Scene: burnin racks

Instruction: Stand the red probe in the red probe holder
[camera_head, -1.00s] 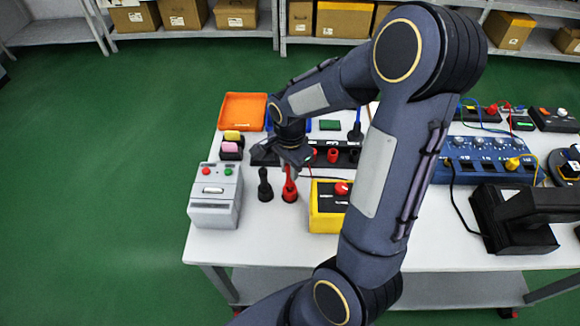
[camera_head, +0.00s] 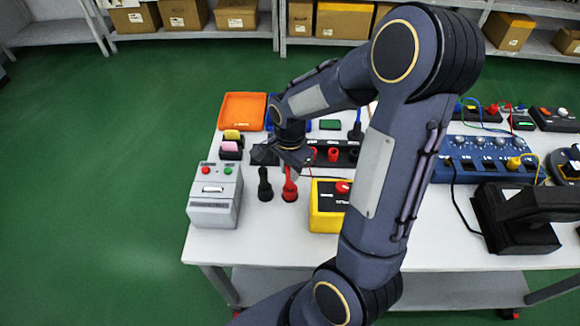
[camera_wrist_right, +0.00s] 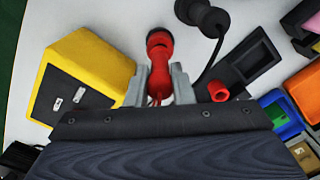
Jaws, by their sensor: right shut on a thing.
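In the head view the red probe (camera_head: 289,180) shows just below my right gripper (camera_head: 292,163). My left gripper is out of view.
A yellow box (camera_head: 325,212) is close on the right, and a grey box (camera_head: 214,205) is further left. A black socket strip (camera_head: 345,157) lies behind. The table front is clear.

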